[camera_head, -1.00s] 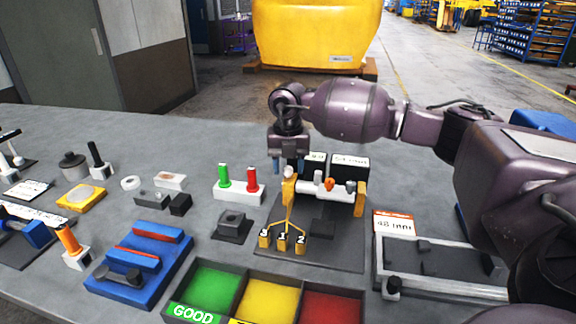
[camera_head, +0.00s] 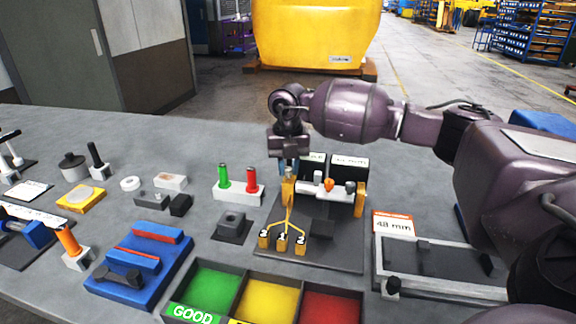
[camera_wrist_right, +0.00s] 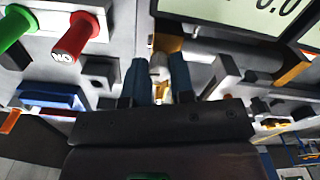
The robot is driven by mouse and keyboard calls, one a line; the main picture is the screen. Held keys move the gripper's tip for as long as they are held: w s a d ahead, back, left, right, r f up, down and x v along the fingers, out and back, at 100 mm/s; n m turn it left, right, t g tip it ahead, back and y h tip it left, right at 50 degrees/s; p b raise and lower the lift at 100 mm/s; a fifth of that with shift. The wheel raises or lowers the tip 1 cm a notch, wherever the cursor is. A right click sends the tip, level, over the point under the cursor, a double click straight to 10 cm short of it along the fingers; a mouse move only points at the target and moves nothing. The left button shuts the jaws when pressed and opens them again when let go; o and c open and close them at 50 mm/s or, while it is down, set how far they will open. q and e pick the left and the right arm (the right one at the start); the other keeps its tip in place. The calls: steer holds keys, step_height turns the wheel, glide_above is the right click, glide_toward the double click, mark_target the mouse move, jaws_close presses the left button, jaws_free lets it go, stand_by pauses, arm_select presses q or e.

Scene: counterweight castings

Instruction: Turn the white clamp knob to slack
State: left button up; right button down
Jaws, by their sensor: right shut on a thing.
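The white clamp knob (camera_wrist_right: 158,63) is between the two blue fingertips of my right gripper (camera_wrist_right: 158,78) in the right wrist view. In the head view, my right gripper (camera_head: 290,168) points down over the left post of a yellow gauge fixture (camera_head: 289,194), and its fingers mostly hide the knob. The gripper is shut on the knob. The fixture holds a white bar with an orange knob (camera_head: 329,185) and a grey knob (camera_head: 350,187). My left gripper is not in view.
A white block with green and red handles (camera_head: 239,190) stands left of the fixture. Two display boxes (camera_head: 349,169) stand close behind it. Green, yellow and red bins (camera_head: 270,299) lie in front. A rail frame marked 48 mm (camera_head: 440,268) is at right.

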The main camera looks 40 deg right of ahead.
mark_target(288, 168)
steer(key=n, duration=0.8)
steer(key=shift+n, duration=0.3)
steer(key=n, duration=0.4)
steer(key=shift+n+b, duration=0.3)
steer(key=shift+b, duration=0.1)
steer(key=shift+n, duration=1.8)
steer(key=shift+r+b, duration=0.1)
steer(key=shift+b, duration=0.2)
steer(key=c, duration=1)
jaws_free()
step_height(288, 168, up, 11)
steer(key=shift+f+p, duration=0.15)
steer(key=shift+p, duration=0.25)
